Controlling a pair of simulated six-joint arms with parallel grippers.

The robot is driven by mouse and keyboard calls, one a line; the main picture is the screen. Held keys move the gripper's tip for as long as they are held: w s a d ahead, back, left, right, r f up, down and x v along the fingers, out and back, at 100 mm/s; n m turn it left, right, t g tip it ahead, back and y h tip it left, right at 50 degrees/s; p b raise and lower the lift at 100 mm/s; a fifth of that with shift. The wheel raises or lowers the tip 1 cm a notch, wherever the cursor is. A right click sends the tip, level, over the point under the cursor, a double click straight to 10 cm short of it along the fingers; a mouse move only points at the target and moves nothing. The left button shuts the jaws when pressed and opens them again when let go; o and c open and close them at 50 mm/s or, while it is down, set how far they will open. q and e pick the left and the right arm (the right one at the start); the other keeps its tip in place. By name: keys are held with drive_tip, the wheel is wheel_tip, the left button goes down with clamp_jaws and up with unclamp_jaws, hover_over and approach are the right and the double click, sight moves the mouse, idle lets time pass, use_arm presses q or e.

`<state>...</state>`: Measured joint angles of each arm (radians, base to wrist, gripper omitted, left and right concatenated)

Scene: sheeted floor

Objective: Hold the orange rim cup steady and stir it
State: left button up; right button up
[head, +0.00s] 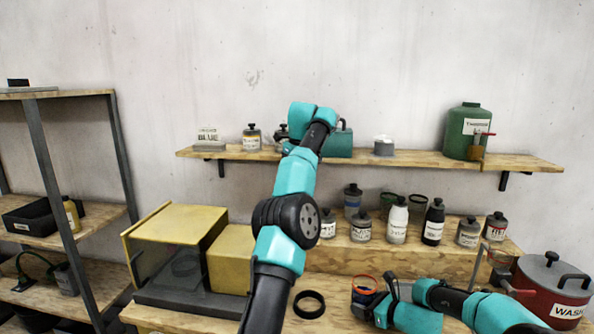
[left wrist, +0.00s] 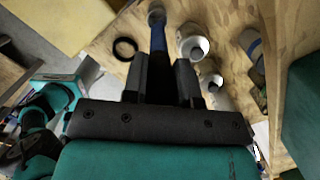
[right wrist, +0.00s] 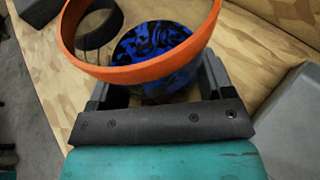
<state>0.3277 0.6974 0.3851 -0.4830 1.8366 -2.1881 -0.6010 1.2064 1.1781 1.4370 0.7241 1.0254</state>
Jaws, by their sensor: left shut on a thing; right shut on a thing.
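The orange rim cup (head: 365,283) stands at the front of the bench; in the right wrist view its orange rim (right wrist: 140,74) surrounds swirled blue and black contents (right wrist: 155,50). My right gripper (head: 377,297) is shut on the cup, with a finger on each side in the right wrist view (right wrist: 160,90). My left gripper (left wrist: 163,68) is shut on a dark stick (left wrist: 158,45) with a blue end. In the head view my left arm reaches up in front of the wall shelf and its fingertips are hidden. The stick is apart from the cup.
A black ring (head: 309,304) lies left of the cup. A red pot (head: 552,285) stands at the right. Several bottles and jars (head: 397,222) stand on a raised step behind. A yellow box (head: 175,245) is at the left, and a green jug (head: 467,128) is on the wall shelf (head: 400,158).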

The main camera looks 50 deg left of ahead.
use_arm(q)
drive_tip(key=shift+c, duration=0.6)
drive_tip(key=shift+w+d, duration=0.25)
drive_tip(key=shift+d, duration=0.15)
drive_tip(key=w+d+f, duration=0.1)
drive_tip(key=w+d, duration=0.1)
drive_tip(key=d, duration=0.5)
drive_tip(key=w+d+f, duration=0.1)
drive_tip(key=w+d, duration=0.1)
drive_tip(key=d, duration=0.5)
drive_tip(key=s+d+f, duration=0.1)
drive_tip(key=d, duration=0.3)
drive_tip(key=s+d+f, duration=0.2)
drive_tip(key=d, duration=0.3)
drive_tip(key=s+d+f, duration=0.2)
drive_tip(key=d, duration=0.3)
drive_tip(key=shift+d, duration=0.15)
drive_tip(key=shift+f, duration=0.2)
drive_tip(key=shift+f, duration=7)
